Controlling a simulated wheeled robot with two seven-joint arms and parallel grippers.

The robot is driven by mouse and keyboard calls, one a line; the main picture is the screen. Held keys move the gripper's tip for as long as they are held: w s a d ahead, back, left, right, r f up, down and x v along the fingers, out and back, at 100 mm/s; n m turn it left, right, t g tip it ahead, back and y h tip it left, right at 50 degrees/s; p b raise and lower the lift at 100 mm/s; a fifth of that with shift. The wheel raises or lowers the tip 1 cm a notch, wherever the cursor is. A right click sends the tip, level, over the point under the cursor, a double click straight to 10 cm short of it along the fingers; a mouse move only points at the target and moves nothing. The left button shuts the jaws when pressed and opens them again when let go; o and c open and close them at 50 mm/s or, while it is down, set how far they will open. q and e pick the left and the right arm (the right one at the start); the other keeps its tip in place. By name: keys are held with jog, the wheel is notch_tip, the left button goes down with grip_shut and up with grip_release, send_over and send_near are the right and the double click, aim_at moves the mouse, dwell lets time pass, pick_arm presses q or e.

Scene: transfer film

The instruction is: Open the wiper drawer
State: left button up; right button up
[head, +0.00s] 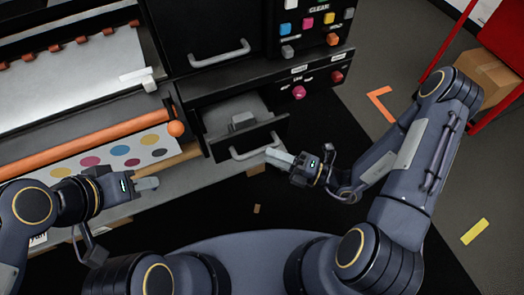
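A dark drawer (218,151) low in the black cabinet is pulled partly out; I cannot read a label naming it as the wiper drawer. A light grey block (243,121) lies inside it. Its pale bar handle (252,152) runs across the front. My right gripper (277,158) is just right of the handle's right end, its pale finger pointing at it; I cannot tell whether they touch. Its opening is hidden from this angle. My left gripper (148,183) is left of the drawer, near the printer's front edge, and holds nothing visible. Its finger gap is unclear.
A closed upper drawer (205,35) has its own handle. Coloured buttons (307,24) and a pink knob (299,92) are to the right. An orange roller (100,142) and a sheet with coloured dots (120,150) are at left. Dark floor in front is mostly clear.

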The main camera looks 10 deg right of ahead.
jog(key=v, duration=0.3)
jog(key=shift+r, duration=0.1)
dwell(0.4)
jog(key=s+r+n+g+h+p, duration=0.2)
jog(key=s+r+n+g, duration=0.4)
jog(key=n, duration=0.6)
jog(key=s+r+n+g+h+p, duration=0.2)
jog(key=r+n+g, duration=0.2)
jog(key=r+n, duration=0.6)
jog(key=s+d+r+n+t+h+p, duration=0.2)
jog(key=d+r+n+t+h+p, duration=0.2)
jog(key=n, duration=1.2)
jog(key=d+r+t+h, duration=0.3)
jog(key=d+r+h, duration=0.1)
jog(key=d+h, duration=0.1)
jog(key=shift+s+d+h, duration=0.3)
jog(key=shift+d, duration=0.35)
